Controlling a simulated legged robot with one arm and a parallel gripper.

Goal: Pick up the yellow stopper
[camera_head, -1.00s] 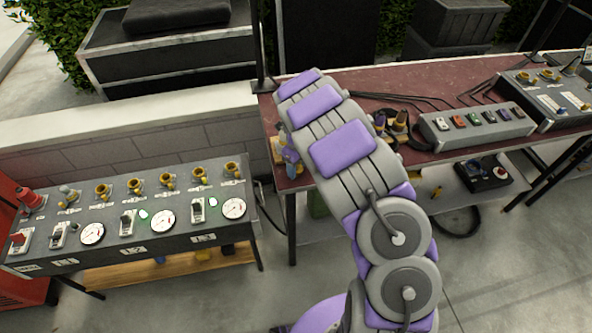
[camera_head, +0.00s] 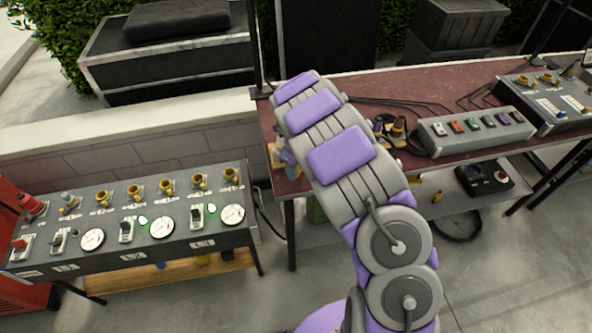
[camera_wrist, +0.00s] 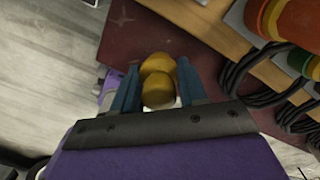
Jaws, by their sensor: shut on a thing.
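The yellow stopper (camera_wrist: 158,82) shows in the wrist view as a rounded yellow-orange piece between the two blue fingers of my gripper (camera_wrist: 157,88). The fingers are shut on its sides. Below it in that view is the dark red table top (camera_wrist: 140,35). In the head view my arm covers the stopper and most of my gripper, at the left end of the red table (camera_head: 375,85). I cannot tell from the wrist view whether the stopper touches the table.
A wooden block edge and orange and green round parts (camera_wrist: 300,25) with black cables (camera_wrist: 235,75) lie right of my gripper. A grey switch box (camera_head: 475,130) stands on the table. A dark panel with gauges and yellow valves (camera_head: 130,225) stands at left.

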